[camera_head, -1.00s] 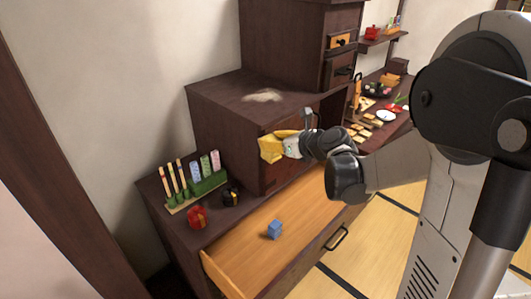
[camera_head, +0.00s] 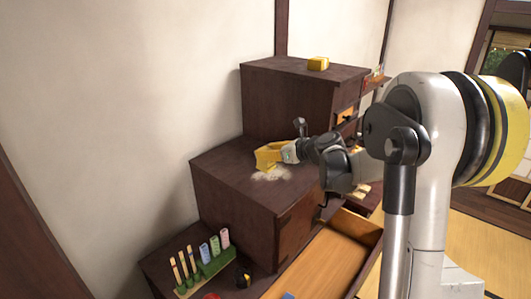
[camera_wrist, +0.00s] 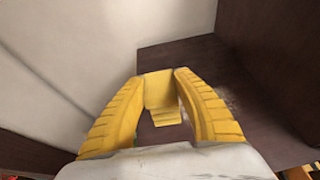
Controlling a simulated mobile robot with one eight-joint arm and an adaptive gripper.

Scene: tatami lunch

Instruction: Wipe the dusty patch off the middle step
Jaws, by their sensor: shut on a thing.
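The dusty patch (camera_head: 273,175) is a pale, speckled smear on the dark wooden top of the middle step (camera_head: 225,172). A little of it shows right of the fingers in the wrist view (camera_wrist: 229,99). My gripper (camera_head: 266,158), with yellow fingers, is over the left, back part of the patch. In the wrist view my gripper (camera_wrist: 160,92) is shut on a yellow block (camera_wrist: 160,90), which looks like a sponge. The fingers hide part of the block and of the patch. I cannot tell whether the block touches the step.
The taller step (camera_head: 300,68) rises behind, with a yellow block (camera_head: 318,63) on top. A white wall (camera_head: 130,120) is at the left. Below stand a green rack (camera_head: 210,266) of colored pieces and a dark small pot (camera_head: 243,279). A drawer (camera_head: 330,255) is open at the front.

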